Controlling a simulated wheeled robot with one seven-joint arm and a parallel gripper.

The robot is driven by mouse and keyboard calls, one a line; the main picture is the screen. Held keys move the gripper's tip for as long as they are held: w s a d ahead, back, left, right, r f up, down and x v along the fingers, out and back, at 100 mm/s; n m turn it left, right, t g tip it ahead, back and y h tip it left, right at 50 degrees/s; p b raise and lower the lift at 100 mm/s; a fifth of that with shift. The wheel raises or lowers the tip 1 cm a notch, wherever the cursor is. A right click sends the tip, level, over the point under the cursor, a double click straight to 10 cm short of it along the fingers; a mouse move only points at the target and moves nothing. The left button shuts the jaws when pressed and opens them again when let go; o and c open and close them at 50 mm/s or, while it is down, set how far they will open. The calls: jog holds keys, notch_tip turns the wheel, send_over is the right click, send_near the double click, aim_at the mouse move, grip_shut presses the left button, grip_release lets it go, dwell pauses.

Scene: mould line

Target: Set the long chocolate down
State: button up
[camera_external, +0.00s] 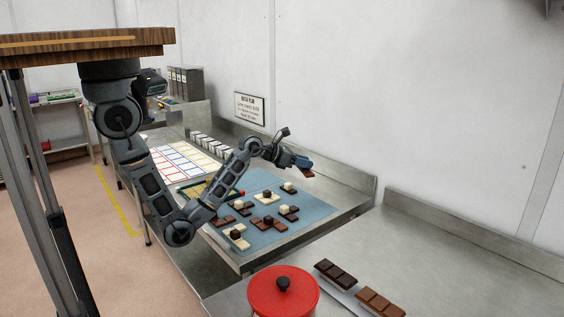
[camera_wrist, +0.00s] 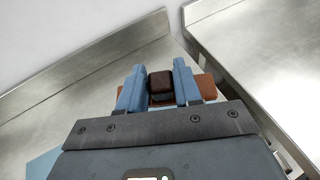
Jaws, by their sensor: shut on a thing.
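My gripper (camera_external: 300,163) is at the end of the outstretched arm, above the steel counter near the back right edge of the blue mat (camera_external: 262,186). In the wrist view, the blue fingers of my gripper (camera_wrist: 159,72) are closed on the dark brown block of the long chocolate (camera_wrist: 160,88). A reddish-brown bar (camera_wrist: 208,88) of it sticks out past both fingers. In the external view, the long chocolate (camera_external: 307,173) shows as a small brown strip under the gripper, clear of the counter. Its underside is hidden.
Several cream and brown chocolates with knobs (camera_external: 267,222) stand on the mat. A red-lidded pot (camera_external: 283,292) and two chocolate bars (camera_external: 335,272) stand on the nearer counter. A gap separates the counters. A wall ledge (camera_external: 330,178) runs behind; bare steel lies right of the mat.

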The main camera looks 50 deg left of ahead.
jog(key=s+d+m+g+h, duration=0.3)
jog(key=d+m+h, duration=0.2)
jog(key=d, duration=2.5)
jog(key=s+d+r+m+g+h+b, duration=0.1)
jog(key=s+d+m+g, duration=0.1)
jog(key=s+d, duration=0.85)
jog(key=s+d+r+m+g+h, duration=0.15)
jog(key=s+d, duration=0.55)
jog(key=d, duration=0.7)
send_over(405, 291)
jog(key=shift+g, duration=0.25)
notch_tip(405, 291, down, 13)
jog(key=shift+d, duration=0.15)
jog(key=shift+f, duration=2.05)
jog(key=shift+f, duration=0.1)
